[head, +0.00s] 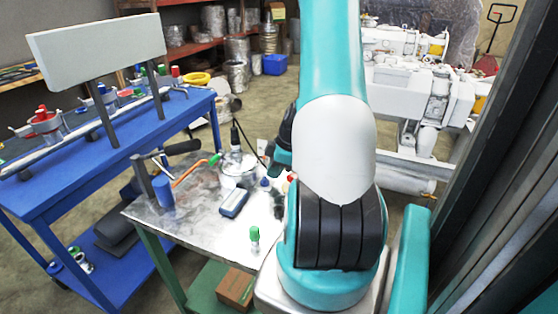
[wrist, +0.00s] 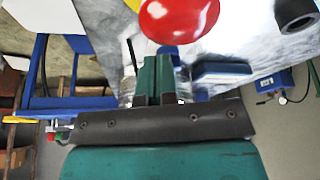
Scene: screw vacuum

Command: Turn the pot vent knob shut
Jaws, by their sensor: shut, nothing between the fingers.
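A silver pot (head: 238,168) stands on the metal-topped bench, with dark fittings on top; I cannot make out its vent knob clearly. In the wrist view a glossy red rounded object (wrist: 178,18) sits just beyond the fingertips; I cannot tell whether it is the vent knob. My gripper (wrist: 157,62) is shut and empty, its two green fingers close together below the red object. I cannot tell if they touch it. In the head view my arm hides most of the gripper, to the right of the pot.
On the metal bench (head: 190,222) are a blue-grey handheld meter (head: 234,203), a green-capped bottle (head: 254,240), a blue cylinder (head: 163,190) and an orange-handled tool (head: 188,173). A blue bench (head: 100,140) stands to the left. A dark frame edges the right side.

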